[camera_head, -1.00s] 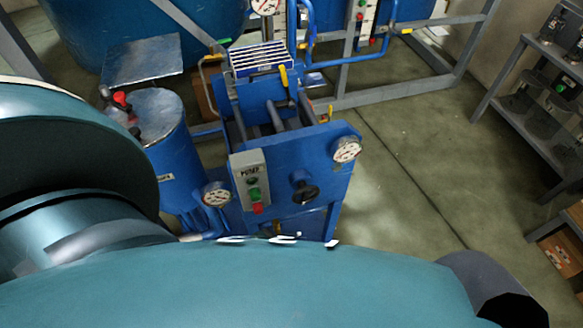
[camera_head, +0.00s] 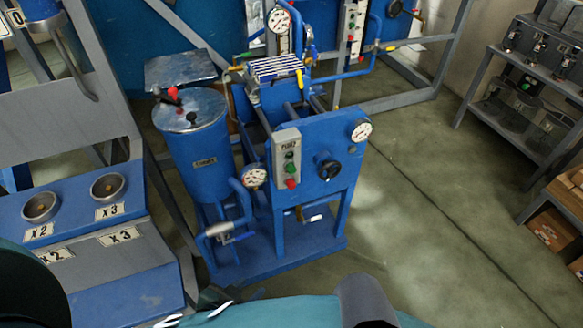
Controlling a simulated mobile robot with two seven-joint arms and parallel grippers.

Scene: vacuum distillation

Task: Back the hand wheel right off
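A small black hand wheel (camera_head: 328,169) sits on the front panel of the blue pump unit (camera_head: 310,135), right of the grey pump switch box (camera_head: 287,160). It stands clear, with nothing touching it. My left gripper (camera_head: 194,315) shows only as pale tips and dark parts at the bottom edge, mostly hidden behind my teal arm. It is well below and left of the wheel, and I cannot tell if it is open or shut. My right gripper is not in view.
A blue tank (camera_head: 205,150) with a red-handled lid stands left of the pump unit. Gauges (camera_head: 361,130) and a lower pipe (camera_head: 235,215) stick out nearby. A blue-grey bench (camera_head: 85,230) is at left. Another black wheel (camera_head: 396,8) is at the back.

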